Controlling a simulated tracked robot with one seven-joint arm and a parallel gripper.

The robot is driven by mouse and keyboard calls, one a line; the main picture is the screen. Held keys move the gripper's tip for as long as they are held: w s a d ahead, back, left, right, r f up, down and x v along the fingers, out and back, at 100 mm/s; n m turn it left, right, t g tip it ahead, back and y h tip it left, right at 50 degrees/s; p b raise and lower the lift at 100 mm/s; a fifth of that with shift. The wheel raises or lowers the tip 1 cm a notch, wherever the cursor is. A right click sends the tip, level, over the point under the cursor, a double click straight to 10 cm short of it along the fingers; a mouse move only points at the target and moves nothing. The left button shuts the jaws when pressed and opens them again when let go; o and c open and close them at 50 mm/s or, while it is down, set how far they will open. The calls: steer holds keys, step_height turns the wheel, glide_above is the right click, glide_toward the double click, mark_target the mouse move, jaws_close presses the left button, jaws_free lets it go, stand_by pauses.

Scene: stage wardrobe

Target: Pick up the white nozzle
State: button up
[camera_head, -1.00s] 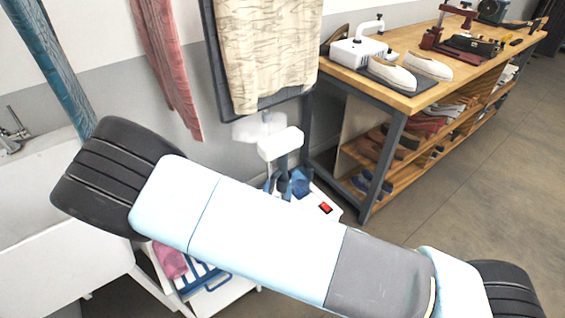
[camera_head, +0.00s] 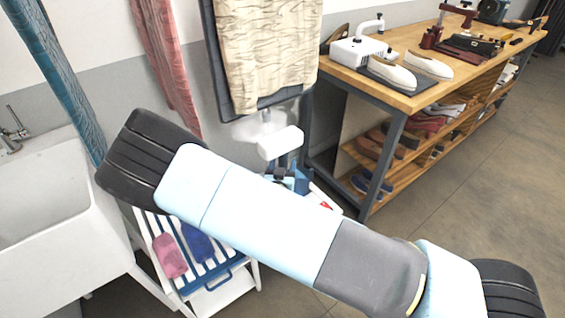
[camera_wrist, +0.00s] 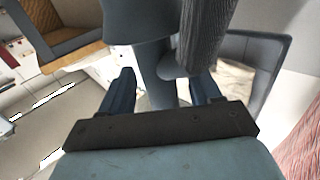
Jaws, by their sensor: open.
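The white nozzle (camera_head: 280,143) is a rounded white block on a narrow grey handle, in front of the hanging cream cloth in the head view. It is upright, with a pale cloud beside it. My arm hides the lower handle and most of my gripper there. In the wrist view my gripper (camera_wrist: 165,78) is open, with its two dark blue fingers apart. A smooth grey shaft (camera_wrist: 155,75) stands between or just beyond the fingers; contact cannot be told. A wider grey body and a ribbed dark piece fill the top of that view.
A cream patterned cloth (camera_head: 265,55) hangs on a dark board behind the nozzle. A wooden workbench (camera_head: 410,95) with shoes and tools stands to the right. A white sink (camera_head: 45,205) is at left.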

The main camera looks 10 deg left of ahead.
steer(key=shift+w, duration=0.15)
steer(key=shift+c, duration=0.2)
jaws_close()
stand_by(0.3)
